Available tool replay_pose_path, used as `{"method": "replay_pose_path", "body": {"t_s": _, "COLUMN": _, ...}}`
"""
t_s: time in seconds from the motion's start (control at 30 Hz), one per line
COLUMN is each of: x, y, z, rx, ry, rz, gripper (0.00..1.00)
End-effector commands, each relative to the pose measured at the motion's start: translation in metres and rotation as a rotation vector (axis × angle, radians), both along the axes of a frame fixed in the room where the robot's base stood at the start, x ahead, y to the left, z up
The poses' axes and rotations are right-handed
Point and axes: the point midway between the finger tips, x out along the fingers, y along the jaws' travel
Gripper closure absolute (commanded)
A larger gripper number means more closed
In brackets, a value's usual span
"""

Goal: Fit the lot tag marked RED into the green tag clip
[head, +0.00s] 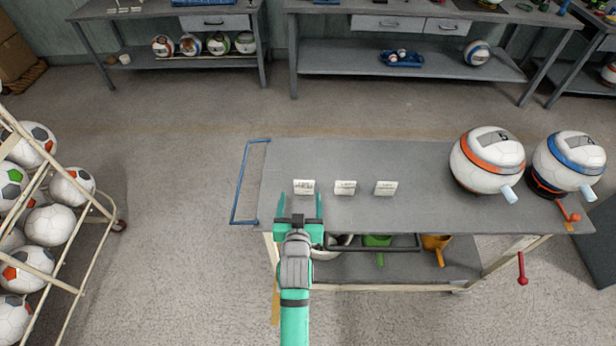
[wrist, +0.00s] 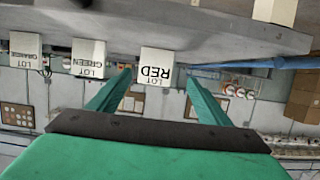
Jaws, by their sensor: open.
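The RED lot tag (wrist: 156,66) is a small white card, seen upside down in the wrist view, between and beyond my fingertips. In the head view it is the leftmost tag (head: 304,186) in a row on the grey cart top. My gripper (head: 301,198) is open and empty at the cart's near edge, its fingers pointing at this tag. The fingers (wrist: 160,80) show on both sides of it in the wrist view; contact cannot be told. I cannot make out the green tag clip for sure; a green object (head: 377,241) shows on the cart's lower shelf.
The GREEN tag (wrist: 88,58) and ORANGE tag (wrist: 25,50) stand beside RED. Two ball-shaped units, one orange-banded (head: 487,160) and one blue-banded (head: 567,160), are at the cart's right. A blue handle (head: 237,185) sticks out left. A ball rack (head: 85,250) stands at far left.

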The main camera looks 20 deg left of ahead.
Motion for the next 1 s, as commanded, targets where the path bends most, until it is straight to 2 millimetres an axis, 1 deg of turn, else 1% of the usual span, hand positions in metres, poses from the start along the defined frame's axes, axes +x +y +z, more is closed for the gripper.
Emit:
{"method": "replay_pose_path", "body": {"t_s": 0.07, "x": 0.005, "y": 0.003, "z": -0.002, "rx": -0.001, "ry": 0.001, "rz": 0.002, "gripper": 0.28}}
{"method": "replay_pose_path", "body": {"t_s": 0.37, "x": 0.042, "y": 0.016, "z": -0.013, "rx": -0.001, "ry": 0.0, "rz": 0.008, "gripper": 0.28}}
{"method": "replay_pose_path", "body": {"t_s": 0.57, "x": 0.054, "y": 0.017, "z": -0.017, "rx": 0.0, "ry": -0.001, "rz": 0.003, "gripper": 0.28}}
{"method": "replay_pose_path", "body": {"t_s": 0.67, "x": 0.064, "y": 0.016, "z": -0.02, "rx": 0.0, "ry": -0.001, "rz": 0.002, "gripper": 0.28}}
{"method": "replay_pose_path", "body": {"t_s": 0.8, "x": 0.084, "y": 0.016, "z": -0.026, "rx": -0.002, "ry": -0.001, "rz": 0.001, "gripper": 0.28}}
{"method": "replay_pose_path", "body": {"t_s": 0.9, "x": 0.095, "y": 0.02, "z": -0.03, "rx": 0.0, "ry": -0.001, "rz": 0.001, "gripper": 0.28}}
{"method": "replay_pose_path", "body": {"t_s": 1.0, "x": 0.1, "y": 0.021, "z": -0.032, "rx": -0.001, "ry": 0.0, "rz": 0.001, "gripper": 0.28}}
